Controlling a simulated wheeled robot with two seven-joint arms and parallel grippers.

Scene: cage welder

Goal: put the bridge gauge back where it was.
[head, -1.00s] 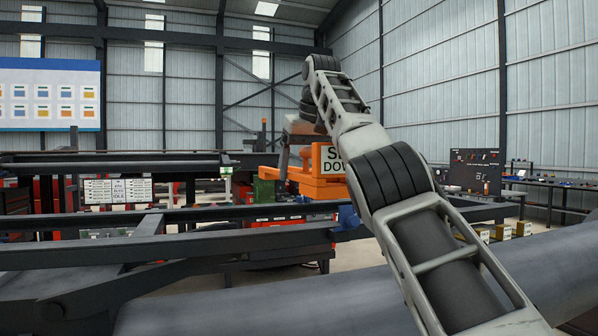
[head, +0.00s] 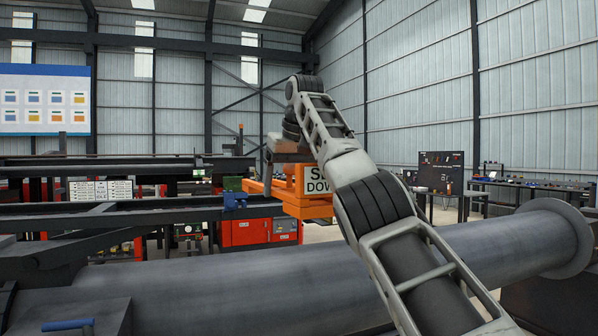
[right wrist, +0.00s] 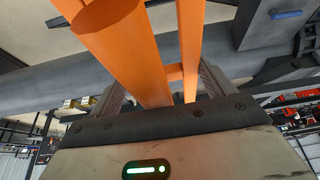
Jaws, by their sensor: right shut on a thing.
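The bridge gauge (head: 289,194) is an orange frame of bars with a white sign reading "DOWN" on its lower line; my right arm partly covers it in the head view. It hangs in the air beneath my right gripper (head: 287,150). In the right wrist view, the orange bars of the gauge (right wrist: 122,50) run up and away from between the fingers of my right gripper (right wrist: 165,85), which is shut on it. The exact grip contact is hidden behind the gripper's housing. My left gripper is not in view.
A large grey pipe (head: 470,245) with an end flange (head: 570,240) crosses the foreground. Dark rails (head: 120,215) run along the left. A red cabinet (head: 245,232) stands behind. A tool board (head: 440,172) and a bench are at the back right.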

